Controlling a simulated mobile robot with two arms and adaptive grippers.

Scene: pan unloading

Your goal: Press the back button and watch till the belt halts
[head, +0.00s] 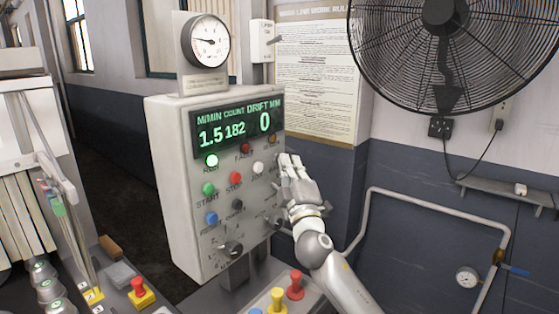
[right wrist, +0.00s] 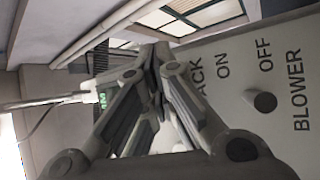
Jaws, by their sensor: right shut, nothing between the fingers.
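A grey control box (head: 165,185) stands in the middle of the head view. Its display (head: 235,130) reads 1.5, 182 and 0, and the green run lamp (head: 211,160) is lit. My right gripper (head: 286,164) is shut and empty at the box's right edge. In the right wrist view its closed fingers (right wrist: 160,60) are close to the box's lettered face (right wrist: 250,75) and cover part of a label ending in "ACK". The button for that label is hidden there; I cannot tell whether the fingers touch it. My left gripper is out of view.
Start (head: 208,188) and stop (head: 235,178) buttons, a blue button (head: 211,218) and a white one (head: 258,168) sit on the box. A blower knob (right wrist: 265,102) is near the fingers. A fan (head: 445,40) and pipe (head: 420,200) are at right.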

